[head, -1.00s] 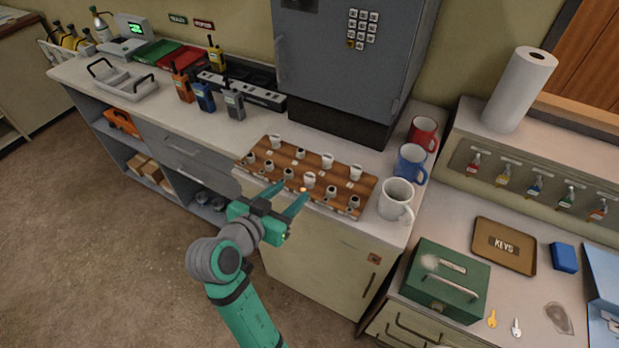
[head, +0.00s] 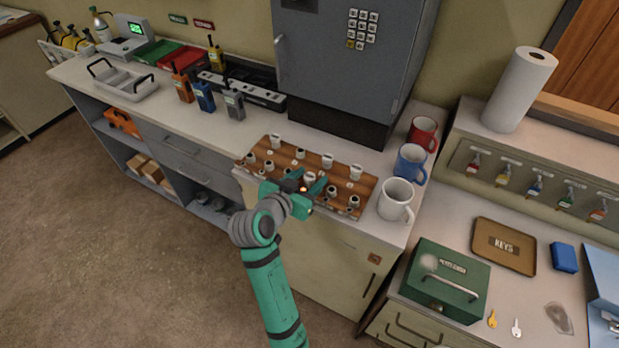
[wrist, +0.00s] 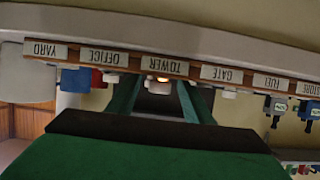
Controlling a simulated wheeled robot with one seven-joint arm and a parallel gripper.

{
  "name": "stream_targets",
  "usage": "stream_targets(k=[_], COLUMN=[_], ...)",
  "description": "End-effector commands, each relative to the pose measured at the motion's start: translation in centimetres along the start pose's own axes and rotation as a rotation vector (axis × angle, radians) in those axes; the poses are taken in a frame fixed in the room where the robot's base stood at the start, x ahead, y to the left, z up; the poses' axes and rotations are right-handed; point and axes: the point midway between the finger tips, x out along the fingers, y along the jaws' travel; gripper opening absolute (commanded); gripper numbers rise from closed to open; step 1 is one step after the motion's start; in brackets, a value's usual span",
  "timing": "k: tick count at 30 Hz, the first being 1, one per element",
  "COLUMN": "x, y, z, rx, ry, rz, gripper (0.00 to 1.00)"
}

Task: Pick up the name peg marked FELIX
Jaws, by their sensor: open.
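The wooden peg board (head: 262,160) lies on the counter and carries several white-topped name pegs. No peg's name is legible, so I cannot tell which is FELIX. My gripper (head: 311,180) is open at the board's front edge, and one white peg (head: 309,177) shows between or just behind its fingertips. In the wrist view, upside down, the green fingers of my gripper (wrist: 158,90) stand either side of a pale shape below the TOWER label (wrist: 167,64). I cannot tell whether the fingers touch it.
White (head: 396,200), blue (head: 411,165) and red (head: 423,134) mugs stand close to the board's right. A grey cabinet (head: 335,60) rises behind it. Radios, including a grey one (head: 234,103), stand to the left. A green box (head: 445,282) is at the lower right.

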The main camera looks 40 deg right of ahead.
Motion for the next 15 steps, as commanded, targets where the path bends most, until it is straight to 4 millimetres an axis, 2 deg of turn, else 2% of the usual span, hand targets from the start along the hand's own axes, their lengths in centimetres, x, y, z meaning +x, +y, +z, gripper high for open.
stream_targets(k=[7, 12, 15], x=[0.32, 0.3, 0.29], y=[0.02, 0.01, 0.01], z=[-0.03, -0.03, -0.03], rx=[0.001, 0.001, 0.001], ry=[0.0, 0.0, 0.001], rz=[0.0, 0.0, 0.0], gripper=[0.46, 0.06, 0.03])
